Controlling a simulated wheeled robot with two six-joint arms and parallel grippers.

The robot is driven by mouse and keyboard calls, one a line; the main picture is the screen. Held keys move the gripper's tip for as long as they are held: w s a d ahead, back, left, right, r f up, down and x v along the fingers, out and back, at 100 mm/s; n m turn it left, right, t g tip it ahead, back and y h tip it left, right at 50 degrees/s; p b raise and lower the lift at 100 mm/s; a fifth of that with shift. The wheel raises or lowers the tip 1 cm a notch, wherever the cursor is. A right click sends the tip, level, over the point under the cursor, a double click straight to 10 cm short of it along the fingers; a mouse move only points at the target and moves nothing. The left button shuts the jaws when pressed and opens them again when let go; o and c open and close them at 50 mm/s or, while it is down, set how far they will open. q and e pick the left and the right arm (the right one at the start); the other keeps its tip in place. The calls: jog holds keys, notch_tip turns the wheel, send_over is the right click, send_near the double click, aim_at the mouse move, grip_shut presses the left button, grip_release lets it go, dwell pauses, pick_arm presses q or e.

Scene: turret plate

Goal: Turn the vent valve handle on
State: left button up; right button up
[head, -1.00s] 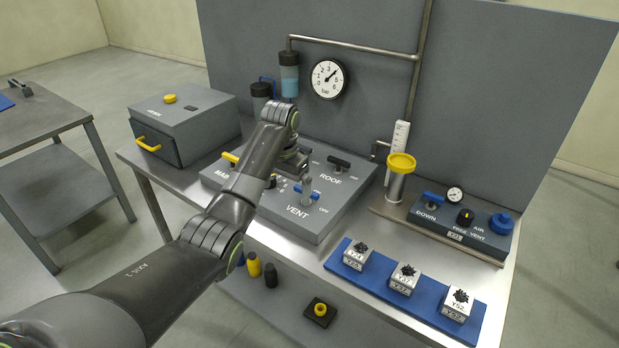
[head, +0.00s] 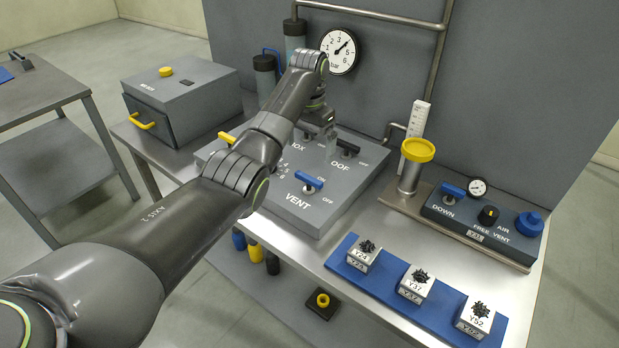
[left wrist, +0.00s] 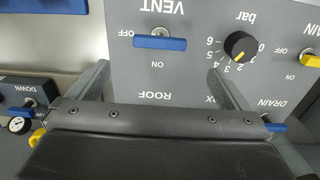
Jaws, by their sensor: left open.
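The vent valve handle (head: 309,183) is a blue lever on the grey sloped panel (head: 290,216), above the VENT label. In the left wrist view the vent handle (left wrist: 160,43) lies crosswise, level with the OFF mark on the left; the ON mark is below it. My left gripper (head: 320,135) is above the back part of the panel, behind the vent handle and apart from it. In the left wrist view my left gripper (left wrist: 160,82) is open, with its two fingers wide apart and nothing between them. In the head view its fingertips are mostly hidden. My right gripper is not in view.
A black roof handle (head: 346,146) is close to my left gripper. A yellow-topped cylinder (head: 410,165) and a blue tray (head: 372,287) with several cubes stand to the right.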

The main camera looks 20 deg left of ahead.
aim_at(309, 177)
pick_arm(q)
notch_tip(309, 177, down, 3)
jog(key=shift+s+f+p, duration=0.15)
jog(key=shift+p, duration=0.25)
notch_tip(309, 177, down, 6)
jog(key=shift+r+p, duration=0.1)
jog(key=shift+p, duration=0.2)
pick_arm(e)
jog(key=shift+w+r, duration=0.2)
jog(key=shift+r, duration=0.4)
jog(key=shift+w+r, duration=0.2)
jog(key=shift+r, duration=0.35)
pick_arm(q)
jog(key=shift+c, duration=0.3)
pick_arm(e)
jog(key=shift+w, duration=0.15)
pick_arm(q)
jog(key=c, duration=0.9)
jog(key=shift+c, duration=0.2)
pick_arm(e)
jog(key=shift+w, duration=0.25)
